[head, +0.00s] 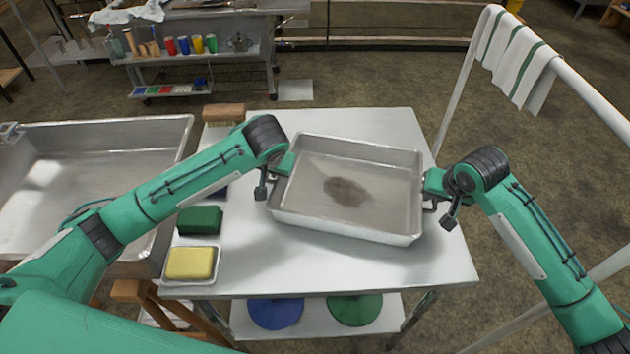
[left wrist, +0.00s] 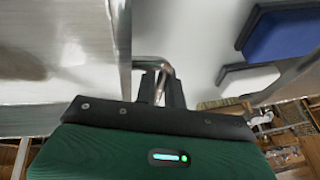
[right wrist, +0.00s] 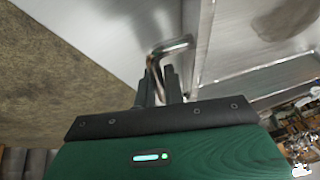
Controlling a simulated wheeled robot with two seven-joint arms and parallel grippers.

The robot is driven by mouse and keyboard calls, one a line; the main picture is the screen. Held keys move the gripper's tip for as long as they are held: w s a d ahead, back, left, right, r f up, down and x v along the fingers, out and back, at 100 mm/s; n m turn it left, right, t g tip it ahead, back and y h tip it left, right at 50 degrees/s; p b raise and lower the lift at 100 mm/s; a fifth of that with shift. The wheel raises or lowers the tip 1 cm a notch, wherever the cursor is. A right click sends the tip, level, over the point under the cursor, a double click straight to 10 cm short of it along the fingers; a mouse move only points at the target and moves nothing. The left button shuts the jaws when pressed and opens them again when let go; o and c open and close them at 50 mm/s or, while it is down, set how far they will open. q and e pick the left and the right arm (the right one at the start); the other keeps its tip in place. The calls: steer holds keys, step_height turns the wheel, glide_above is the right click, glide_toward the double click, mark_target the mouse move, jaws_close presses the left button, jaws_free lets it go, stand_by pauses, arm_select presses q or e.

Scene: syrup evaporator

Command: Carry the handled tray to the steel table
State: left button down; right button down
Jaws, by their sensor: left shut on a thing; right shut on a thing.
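The handled tray (head: 345,229) is a shallow rectangular metal pan with a brown stain on its floor. It is over the middle of a pale metal-topped table (head: 400,263), slightly turned; I cannot tell whether it touches the top. My left gripper (head: 282,173) is shut on its left handle, a bent metal bar (left wrist: 153,62) seen in the left wrist view. My right gripper (head: 431,190) is shut on its right handle (right wrist: 172,46), seen in the right wrist view. The fingers cover part of each handle.
A yellow sponge (head: 190,263) in a dish, a green block (head: 200,220) and a wooden brush (head: 224,113) line the table's left side. A metal basin (head: 60,190) stands left, a towel rail (head: 590,95) right. A bench with coloured cans (head: 184,45) is behind.

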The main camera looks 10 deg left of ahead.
arm_select(q)
steer(key=shift+f, duration=0.25)
arm_select(e)
steer(key=shift+f, duration=0.3)
arm_select(q)
steer(key=c, duration=1.5)
jaws_free()
steer(key=shift+r, duration=0.1)
arm_select(e)
steer(key=c, duration=1.5)
jaws_free()
steer(key=shift+r, duration=0.15)
arm_select(q)
steer(key=v, duration=1.2)
arm_select(e)
steer(key=v, duration=1.2)
